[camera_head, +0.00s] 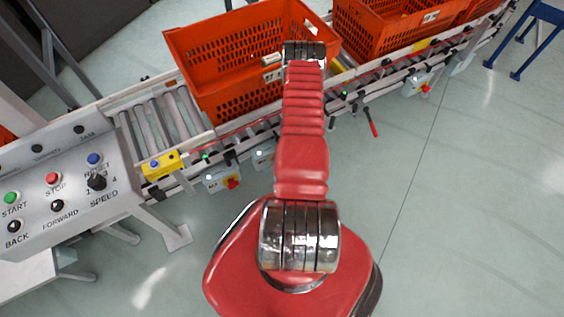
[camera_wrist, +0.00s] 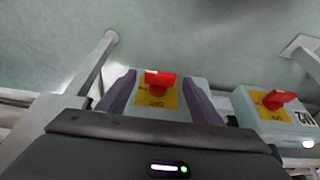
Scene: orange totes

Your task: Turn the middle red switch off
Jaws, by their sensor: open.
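In the wrist view a red rotary switch (camera_wrist: 160,78) sits on a yellow plate on a pale grey box. My gripper (camera_wrist: 159,86) is open, its two purple fingers on either side of this switch. I cannot tell whether they touch it. The red knob's handle lies roughly level in the picture. A second red switch (camera_wrist: 278,99) on its own box is to the right, its handle slanted. In the head view one red switch (camera_head: 232,183) shows at the conveyor's near side and another (camera_head: 425,88) at upper right. My arm hides my fingers there.
Orange totes (camera_head: 190,50) stand on the roller conveyor (camera_head: 155,122). A control panel (camera_head: 70,165) with coloured buttons is at left. A red-handled lever (camera_head: 373,127) sticks out at the conveyor's side.

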